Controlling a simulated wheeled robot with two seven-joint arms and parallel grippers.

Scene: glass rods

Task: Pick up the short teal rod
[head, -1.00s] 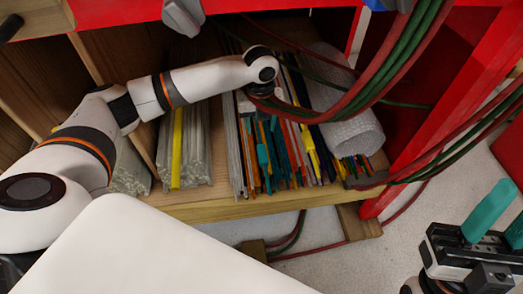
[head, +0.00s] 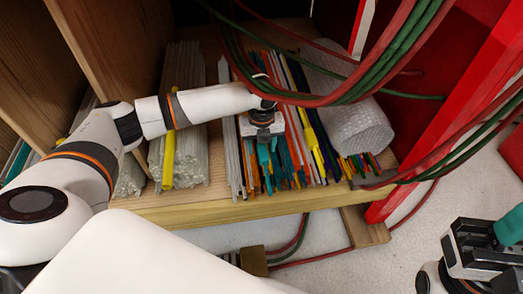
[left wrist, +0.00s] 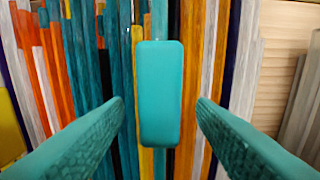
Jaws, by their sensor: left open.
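My left gripper (head: 263,145) is over the bundle of coloured rods on the shelf, in the head view. In the left wrist view its two teal textured fingers stand apart, open, with nothing clamped between them. A short teal piece with rounded corners (left wrist: 160,93), which looks like the short teal rod, shows in the gap between the fingertips, in front of the longer rods. It touches neither finger in that view. In the head view I cannot tell it from other teal pieces. My right gripper (head: 505,235) is at the lower right edge, partly cut off.
Orange, white, teal and dark rods (left wrist: 65,60) lie packed around the short piece. Clear rods with a yellow one (head: 168,155) lie to the left. A bubble-wrap roll (head: 350,120) lies right. Red and green cables (head: 385,60) hang over the shelf near my left wrist.

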